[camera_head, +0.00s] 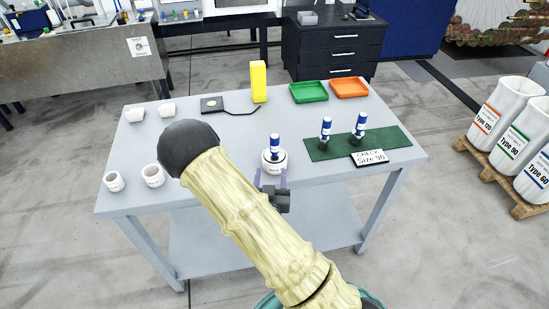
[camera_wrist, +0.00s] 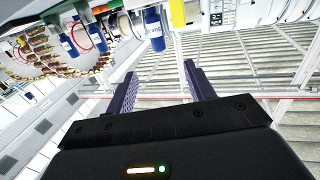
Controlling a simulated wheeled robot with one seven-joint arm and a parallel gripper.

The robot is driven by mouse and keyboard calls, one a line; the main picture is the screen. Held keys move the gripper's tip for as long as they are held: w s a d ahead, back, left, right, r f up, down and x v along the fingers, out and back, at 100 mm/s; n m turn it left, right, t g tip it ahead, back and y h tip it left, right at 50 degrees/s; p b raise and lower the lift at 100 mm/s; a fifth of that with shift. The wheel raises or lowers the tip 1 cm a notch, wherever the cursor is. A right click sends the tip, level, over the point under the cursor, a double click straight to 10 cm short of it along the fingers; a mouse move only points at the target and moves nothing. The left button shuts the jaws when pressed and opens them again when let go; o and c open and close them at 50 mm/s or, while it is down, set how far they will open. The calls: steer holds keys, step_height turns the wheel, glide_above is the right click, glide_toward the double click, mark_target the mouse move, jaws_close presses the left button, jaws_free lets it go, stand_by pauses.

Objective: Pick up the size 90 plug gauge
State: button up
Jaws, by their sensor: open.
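Three blue-and-white plug gauges show in the head view. One gauge (camera_head: 275,143) stands upright in a white spool (camera_head: 272,167) near the table's front edge. Two more, a left one (camera_head: 326,128) and a right one (camera_head: 360,124), stand on a dark green mat (camera_head: 315,152). A card (camera_head: 370,157) at the mat's front reads "CHECK Size 90". The gauges' own size marks are too small to read. My gripper (camera_head: 271,178) is open and empty, just in front of the spool. In the wrist view the gripper (camera_wrist: 160,84) shows a blue gauge (camera_wrist: 154,30) beyond its fingers.
My arm crosses the table's left-middle part.

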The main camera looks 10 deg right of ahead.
mark_target(274, 143)
stand_by(0.3)
steer(key=x, duration=1.1)
steer(key=shift+w+d+r+b, duration=0.15)
steer(key=shift+w+d+b, duration=0.05)
steer(key=shift+b, duration=0.1)
steer(key=shift+w, duration=0.35)
